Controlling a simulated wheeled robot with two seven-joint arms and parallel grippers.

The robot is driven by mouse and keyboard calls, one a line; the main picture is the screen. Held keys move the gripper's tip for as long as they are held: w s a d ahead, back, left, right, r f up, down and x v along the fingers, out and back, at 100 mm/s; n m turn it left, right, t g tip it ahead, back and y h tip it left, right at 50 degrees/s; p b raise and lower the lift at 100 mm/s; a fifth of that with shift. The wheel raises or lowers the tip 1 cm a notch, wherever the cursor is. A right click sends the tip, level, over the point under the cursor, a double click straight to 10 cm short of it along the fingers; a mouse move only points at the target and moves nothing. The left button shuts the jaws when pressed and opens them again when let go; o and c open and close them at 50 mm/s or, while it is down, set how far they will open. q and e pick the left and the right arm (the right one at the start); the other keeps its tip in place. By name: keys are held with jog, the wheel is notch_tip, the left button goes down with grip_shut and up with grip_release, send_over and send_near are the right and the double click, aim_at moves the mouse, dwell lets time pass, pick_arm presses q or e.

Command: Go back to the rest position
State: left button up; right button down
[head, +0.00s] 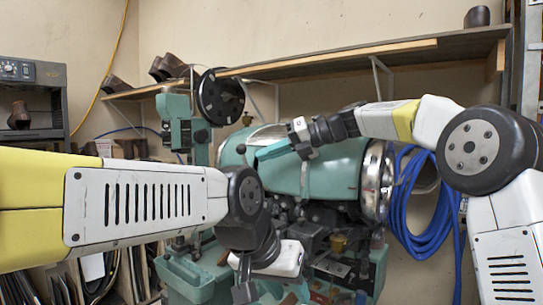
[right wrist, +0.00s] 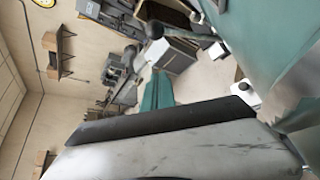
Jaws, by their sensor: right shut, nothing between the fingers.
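The teal sole stitcher (head: 333,177) stands in the middle of the head view, with a chrome-ended drum and a black handwheel (head: 219,96) at upper left. My right gripper (head: 266,153) reaches in from the right, in front of the drum's upper part.
A wooden shelf (head: 350,58) with a few dark shoes runs along the wall above the machine. A coiled blue hose (head: 418,205) hangs at the right, near my right arm. A grey appliance (head: 33,95) stands at the left. A teal tray (head: 190,278) sits low in front.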

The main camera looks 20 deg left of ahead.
jog(key=shift+w+d+r, duration=0.1)
jog(key=shift+w+d, duration=0.1)
jog(key=shift+d, duration=0.6)
jog(key=s+d+f+n+t+h, duration=0.25)
jog(key=d+n, duration=0.25)
jog(key=d, duration=0.3)
jog(key=s+d+f+n+t+h, duration=0.1)
jog(key=s+d+f+n+h, duration=0.2)
jog(key=d, duration=0.5)
jog(key=s+d+f+n+t+h, duration=0.1)
jog(key=s+d+f+n+t, duration=0.15)
jog(key=s+d+n, duration=0.45)
jog(key=s+d+f+n+t+h, duration=0.1)
jog(key=s+d+f+n+h, duration=0.1)
jog(key=s+d+f+n, duration=0.3)
jog(key=s+d+f+n+h, duration=0.2)
jog(key=s+d+f+n, duration=0.4)
jog(key=d, duration=0.6)
notch_tip(320, 180, down, 3)
jog(key=shift+r+n+t+h, duration=0.2)
jog(key=shift+n+t+h, duration=0.2)
jog(key=shift+n, duration=0.1)
jog(key=shift+a, duration=0.1)
